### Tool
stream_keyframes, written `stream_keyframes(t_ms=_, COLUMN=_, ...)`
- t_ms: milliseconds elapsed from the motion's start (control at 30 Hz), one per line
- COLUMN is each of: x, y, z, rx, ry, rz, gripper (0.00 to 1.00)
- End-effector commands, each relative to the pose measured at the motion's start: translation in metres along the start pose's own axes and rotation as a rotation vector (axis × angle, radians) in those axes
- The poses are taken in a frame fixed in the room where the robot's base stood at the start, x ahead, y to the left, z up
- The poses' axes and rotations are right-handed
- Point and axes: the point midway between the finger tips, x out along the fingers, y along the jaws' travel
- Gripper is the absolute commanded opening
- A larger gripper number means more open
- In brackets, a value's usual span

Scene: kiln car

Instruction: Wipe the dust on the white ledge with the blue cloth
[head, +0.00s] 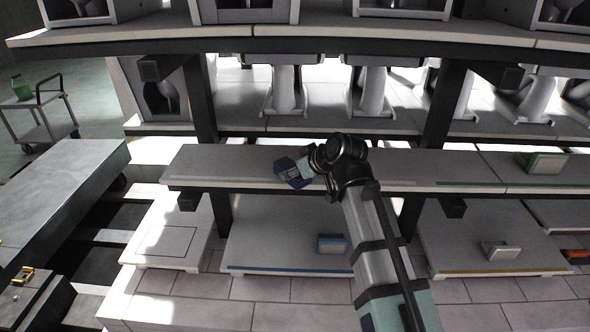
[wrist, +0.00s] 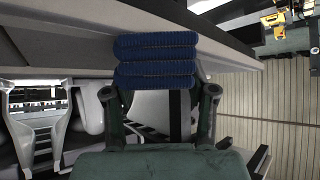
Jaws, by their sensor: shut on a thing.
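The blue cloth shows in the wrist view (wrist: 155,62) as a thick, ribbed, folded pad between my fingertips. My gripper (head: 291,174) is shut on it. In the head view the cloth (head: 283,165) shows as a dark blue patch at the middle-height pale ledge (head: 235,165), left of centre. In the wrist view the pale ledge (wrist: 215,40) runs behind the cloth. The cloth is at or very close to the ledge; I cannot tell whether it touches. My arm hides part of the ledge. I cannot make out the dust clearly.
A green block (head: 543,162) sits on the ledge's green-striped right part. A blue block (head: 332,243) and a white block (head: 500,250) sit on lower slabs. Dark posts (head: 443,105) and an upper shelf (head: 300,42) stand close. A cart (head: 40,115) is far left.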

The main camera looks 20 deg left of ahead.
Motion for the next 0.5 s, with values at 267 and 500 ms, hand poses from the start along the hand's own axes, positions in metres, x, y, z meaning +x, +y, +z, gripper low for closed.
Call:
stream_keyframes(t_ms=267, x=-0.005, y=0.000, z=-0.006, rx=0.000, ry=-0.002, rz=-0.001, gripper=0.09)
stream_keyframes(t_ms=500, x=-0.017, y=0.000, z=-0.020, rx=0.000, ry=0.000, rz=0.001, gripper=0.09)
